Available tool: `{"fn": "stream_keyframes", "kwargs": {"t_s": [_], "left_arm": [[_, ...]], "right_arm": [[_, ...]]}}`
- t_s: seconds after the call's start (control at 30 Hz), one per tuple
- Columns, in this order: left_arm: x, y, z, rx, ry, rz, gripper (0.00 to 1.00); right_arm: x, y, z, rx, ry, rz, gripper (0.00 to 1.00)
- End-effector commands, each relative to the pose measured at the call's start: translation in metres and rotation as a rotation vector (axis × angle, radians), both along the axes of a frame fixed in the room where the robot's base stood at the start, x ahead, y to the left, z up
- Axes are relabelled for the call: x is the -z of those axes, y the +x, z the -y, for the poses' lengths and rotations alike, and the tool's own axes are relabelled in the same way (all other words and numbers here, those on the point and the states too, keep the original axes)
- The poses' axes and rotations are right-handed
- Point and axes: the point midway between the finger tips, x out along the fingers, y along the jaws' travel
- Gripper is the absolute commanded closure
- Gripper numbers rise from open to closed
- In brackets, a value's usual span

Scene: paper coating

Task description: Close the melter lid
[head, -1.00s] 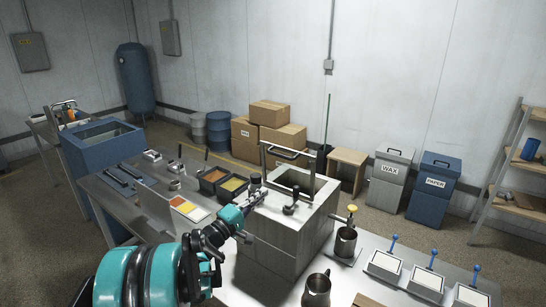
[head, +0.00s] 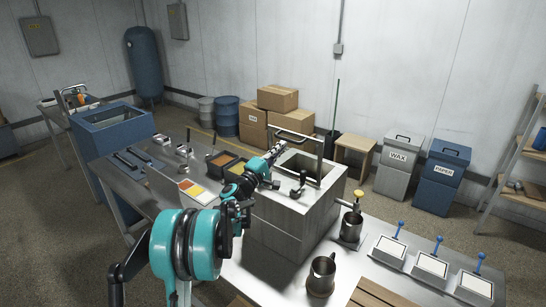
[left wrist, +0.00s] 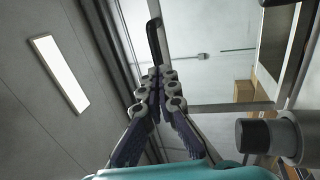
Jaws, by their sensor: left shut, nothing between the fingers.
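The melter (head: 290,235) is a grey metal box on the bench, with an open well on top. Its lid (head: 319,146) stands raised at the back, with a black bar handle (head: 293,134) along its top. The handle (left wrist: 153,42) also shows in the left wrist view, just beyond the fingertips. My left gripper (head: 279,149) is shut and empty, close to the raised lid's left side and pointing up at it. In the left wrist view its fingers (left wrist: 159,82) are together. I cannot tell whether they touch the lid. My right gripper is out of view.
A black knobbed lever (head: 299,184) stands on the melter's top in front of the well. Colour trays (head: 222,161) lie left of it. A metal pot (head: 351,226) and a jug (head: 321,275) stand to the right and front. Blue-handled plates (head: 390,251) line the right bench.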

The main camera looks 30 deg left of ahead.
Motion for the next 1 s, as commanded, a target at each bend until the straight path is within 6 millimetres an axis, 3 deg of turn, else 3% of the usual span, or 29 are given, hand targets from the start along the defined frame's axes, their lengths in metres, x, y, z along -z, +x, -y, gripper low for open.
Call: {"fn": "stream_keyframes", "kwargs": {"t_s": [0.63, 0.87, 1.0], "left_arm": [[-0.006, 0.011, 0.001, 0.0, 0.0, -0.019, 1.0], [-0.018, 0.029, 0.003, 0.001, 0.01, -0.118, 1.0], [-0.027, 0.051, 0.005, 0.0, 0.019, -0.224, 1.0]], "right_arm": [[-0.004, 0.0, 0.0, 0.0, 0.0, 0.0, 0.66], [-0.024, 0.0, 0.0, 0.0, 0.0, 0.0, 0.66], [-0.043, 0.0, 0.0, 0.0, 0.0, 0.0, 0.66]]}}
